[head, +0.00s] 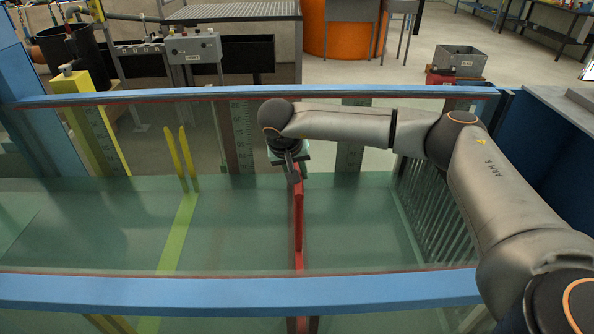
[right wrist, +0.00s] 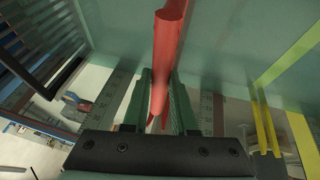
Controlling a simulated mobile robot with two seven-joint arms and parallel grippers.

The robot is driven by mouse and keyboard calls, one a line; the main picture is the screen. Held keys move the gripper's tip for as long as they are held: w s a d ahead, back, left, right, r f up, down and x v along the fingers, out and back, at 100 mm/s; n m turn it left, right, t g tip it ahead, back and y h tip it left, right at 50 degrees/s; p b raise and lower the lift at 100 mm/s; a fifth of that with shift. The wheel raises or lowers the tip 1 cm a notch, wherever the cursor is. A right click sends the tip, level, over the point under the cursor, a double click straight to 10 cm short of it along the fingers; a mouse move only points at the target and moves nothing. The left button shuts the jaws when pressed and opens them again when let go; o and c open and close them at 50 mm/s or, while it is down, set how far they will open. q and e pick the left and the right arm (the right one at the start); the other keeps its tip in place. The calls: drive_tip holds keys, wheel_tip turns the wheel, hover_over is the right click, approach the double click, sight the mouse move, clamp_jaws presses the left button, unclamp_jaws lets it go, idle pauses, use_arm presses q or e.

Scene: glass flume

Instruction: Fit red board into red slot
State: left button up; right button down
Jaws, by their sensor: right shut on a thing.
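The red board (head: 298,215) is a thin upright panel seen nearly edge-on inside the glass flume, running from the far side toward the near glass. My right gripper (head: 292,166) is at its far upper end, shut on it. In the right wrist view the board (right wrist: 170,45) passes between the green fingers of the gripper (right wrist: 161,78). Pointed red tips, seemingly guides of the red slot (right wrist: 151,121), show beside the board near the far wall. The board's lower edge and most of the slot are hidden, so I cannot tell whether it is seated. My left gripper is out of view.
Yellow guide prongs (head: 187,158) and a yellow floor strip (head: 177,235) lie left of the board. A grey barred rack (head: 432,215) stands to the right. Blue rails (head: 240,293) edge the glass walls. The flume floor on both sides of the board looks clear.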

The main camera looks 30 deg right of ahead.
drive_tip(key=shift+f+b, duration=0.6)
drive_tip(key=shift+f, duration=0.45)
drive_tip(key=c, duration=0.7)
unclamp_jaws()
drive_tip(key=shift+c, duration=0.2)
drive_tip(key=shift+o, duration=0.6)
drive_tip(key=shift+s+f, duration=0.1)
drive_tip(key=shift+f, duration=0.05)
drive_tip(key=v, duration=1.3)
